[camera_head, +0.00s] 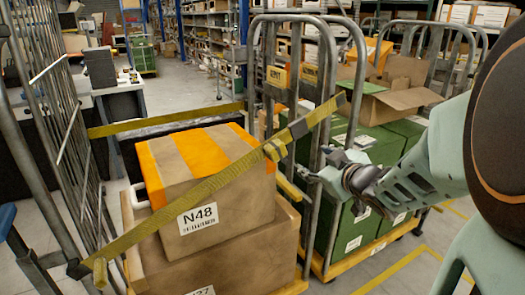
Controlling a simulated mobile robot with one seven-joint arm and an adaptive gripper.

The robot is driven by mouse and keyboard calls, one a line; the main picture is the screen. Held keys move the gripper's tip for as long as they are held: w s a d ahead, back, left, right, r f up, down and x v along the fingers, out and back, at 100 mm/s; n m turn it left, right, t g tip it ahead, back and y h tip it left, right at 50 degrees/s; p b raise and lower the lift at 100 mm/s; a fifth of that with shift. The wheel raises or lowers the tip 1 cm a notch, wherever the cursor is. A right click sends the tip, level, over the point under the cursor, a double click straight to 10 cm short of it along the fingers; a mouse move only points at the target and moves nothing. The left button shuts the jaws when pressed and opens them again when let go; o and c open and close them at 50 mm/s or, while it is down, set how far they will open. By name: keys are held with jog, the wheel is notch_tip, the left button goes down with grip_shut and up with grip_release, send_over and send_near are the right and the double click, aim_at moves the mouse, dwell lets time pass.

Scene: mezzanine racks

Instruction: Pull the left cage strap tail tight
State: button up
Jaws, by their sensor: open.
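The left cage (300,200) has tubular metal frames and holds stacked boxes. A yellow strap (185,205) slants across its open front, from the left frame at lower left up to the right. A buckle (275,149) sits on the strap near the right frame. My gripper (318,174) is open, to the right of the buckle and below the tail, beside the cage's right frame posts. I see nothing in its fingers, though the fingertips are small here.
The left cage holds an orange-striped box (205,170) labelled N48 on a larger box (240,250). A second yellow strap (165,122) crosses behind. Another cage with green crates (350,235) and an open carton (385,100) stands right. Shelves line the back; floor shows at lower right.

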aim_at(280, 154)
jog(key=s+a+n+t+y+b, duration=0.1)
jog(key=s+a+t+y+b, duration=0.1)
jog(key=s+a+y, duration=0.35)
jog(key=shift+h, duration=0.35)
jog(key=x, duration=0.9)
jog(key=shift+w+r+b, duration=0.3)
jog(key=shift+r, duration=0.05)
jog(key=shift+c, duration=0.5)
grip_shut()
